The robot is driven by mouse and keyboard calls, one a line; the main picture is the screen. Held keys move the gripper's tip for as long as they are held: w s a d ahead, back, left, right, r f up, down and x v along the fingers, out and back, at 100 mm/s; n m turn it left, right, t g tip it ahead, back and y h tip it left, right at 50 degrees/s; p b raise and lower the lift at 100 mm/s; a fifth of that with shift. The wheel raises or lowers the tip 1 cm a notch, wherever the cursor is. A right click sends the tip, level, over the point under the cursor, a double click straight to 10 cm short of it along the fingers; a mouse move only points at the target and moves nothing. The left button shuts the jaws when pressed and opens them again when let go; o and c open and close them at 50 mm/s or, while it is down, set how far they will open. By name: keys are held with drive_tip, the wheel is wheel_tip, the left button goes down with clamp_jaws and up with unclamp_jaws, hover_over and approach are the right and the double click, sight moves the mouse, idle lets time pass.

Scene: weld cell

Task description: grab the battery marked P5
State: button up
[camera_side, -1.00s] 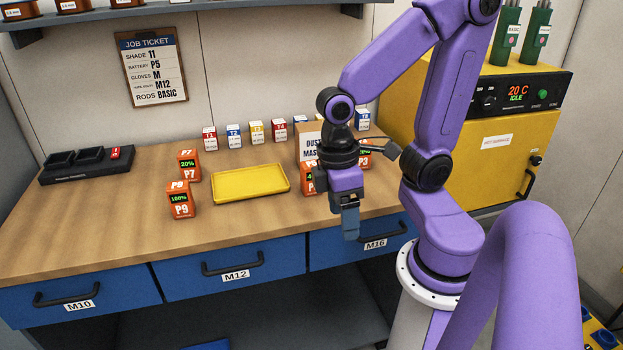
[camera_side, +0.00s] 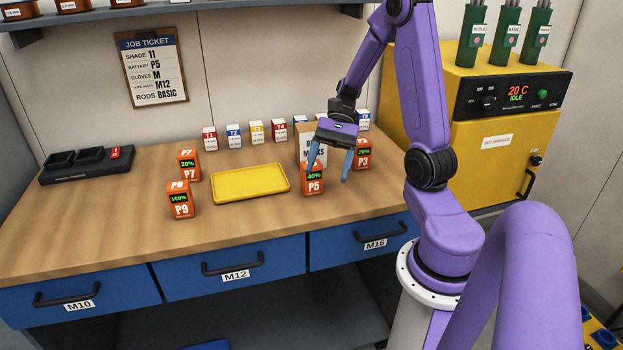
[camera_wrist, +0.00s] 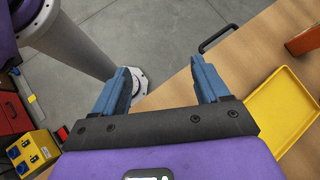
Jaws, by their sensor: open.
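The orange battery marked P5 (camera_side: 313,181) stands upright on the bench, right of the yellow tray, its display reading 40%. My gripper (camera_side: 329,173) is open and empty, fingers pointing down. In the side view its left finger overlaps the top edge of P5 and its right finger hangs to the right of P5; contact cannot be told. In the wrist view my open gripper (camera_wrist: 163,78) has nothing between its fingers. An orange block (camera_wrist: 303,40) is cut off at the right there; its label is not visible.
Battery P3 (camera_side: 364,154) stands close behind right, beside the dust mask box (camera_side: 304,144). Batteries P7 (camera_side: 189,166) and P9 (camera_side: 181,200) stand left of the yellow tray (camera_side: 250,195). The charger (camera_side: 86,166) is far left. Bench front is clear.

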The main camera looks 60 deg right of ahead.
drive_tip(key=d+m+t+y, duration=0.1)
drive_tip(key=d+m+t, duration=0.45)
drive_tip(key=d, duration=0.25)
drive_tip(key=m+t, duration=0.5)
drive_tip(key=m, duration=0.2)
approach(302, 175)
drive_tip(key=a, duration=0.1)
drive_tip(key=w, duration=0.1)
drive_tip(key=a, duration=0.1)
drive_tip(key=shift+w+a+f+h, duration=0.2)
drive_tip(key=shift+w+a+h, duration=0.05)
drive_tip(key=shift+a+h, duration=0.05)
drive_tip(key=shift+d+f+x, duration=0.1)
drive_tip(key=shift+x, duration=1.4)
drive_tip(key=shift+d+f+x, duration=0.1)
drive_tip(key=shift+x, duration=1.45)
drive_tip(key=shift+w, duration=0.1)
drive_tip(key=c, duration=1.3)
